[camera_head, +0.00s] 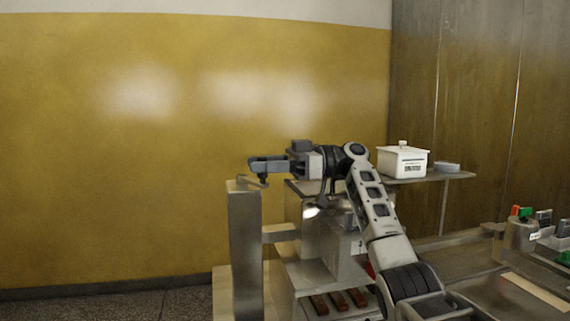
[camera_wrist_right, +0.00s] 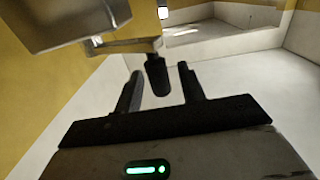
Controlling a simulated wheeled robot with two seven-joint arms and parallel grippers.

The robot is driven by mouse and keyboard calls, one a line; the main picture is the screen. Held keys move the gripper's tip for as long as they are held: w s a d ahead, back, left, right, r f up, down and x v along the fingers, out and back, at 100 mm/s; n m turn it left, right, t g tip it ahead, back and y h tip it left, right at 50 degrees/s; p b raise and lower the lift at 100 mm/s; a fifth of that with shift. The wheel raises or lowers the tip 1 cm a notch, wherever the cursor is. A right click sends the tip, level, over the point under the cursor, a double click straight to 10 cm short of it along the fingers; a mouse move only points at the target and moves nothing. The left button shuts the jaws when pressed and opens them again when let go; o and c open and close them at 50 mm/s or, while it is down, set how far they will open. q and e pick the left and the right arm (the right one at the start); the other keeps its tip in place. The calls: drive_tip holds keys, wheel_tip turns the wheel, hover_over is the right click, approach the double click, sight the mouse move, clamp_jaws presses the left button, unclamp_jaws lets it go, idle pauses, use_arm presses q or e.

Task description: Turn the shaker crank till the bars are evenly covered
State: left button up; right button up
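My right gripper (camera_head: 256,164) reaches left over a grey metal post. Its two fingers stand apart in the right wrist view (camera_wrist_right: 160,82). The dark crank knob (camera_wrist_right: 157,76) is between the fingers there, with gaps visible on both sides. The metal crank arm (camera_wrist_right: 122,47) leads to it. In the head view the crank (camera_head: 254,183) is small, at the top of the post, and partly hidden by the gripper. Brown bars (camera_head: 338,301) lie side by side on a light surface low in the machine (camera_head: 346,254). Their covering is too small to judge. My left gripper is not in view.
A white lidded box (camera_head: 403,161) and a small grey stack (camera_head: 447,167) stand on a shelf (camera_head: 430,179) behind my right arm. A metal pot (camera_head: 520,236) with coloured items near it is at the far right. The yellow wall is behind.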

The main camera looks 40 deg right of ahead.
use_arm(q)
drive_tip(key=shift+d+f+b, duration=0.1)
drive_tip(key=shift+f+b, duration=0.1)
drive_tip(key=shift+b, duration=0.25)
use_arm(e)
drive_tip(key=v, duration=1.5)
drive_tip(key=shift+d, duration=0.25)
drive_tip(key=shift+s, duration=0.15)
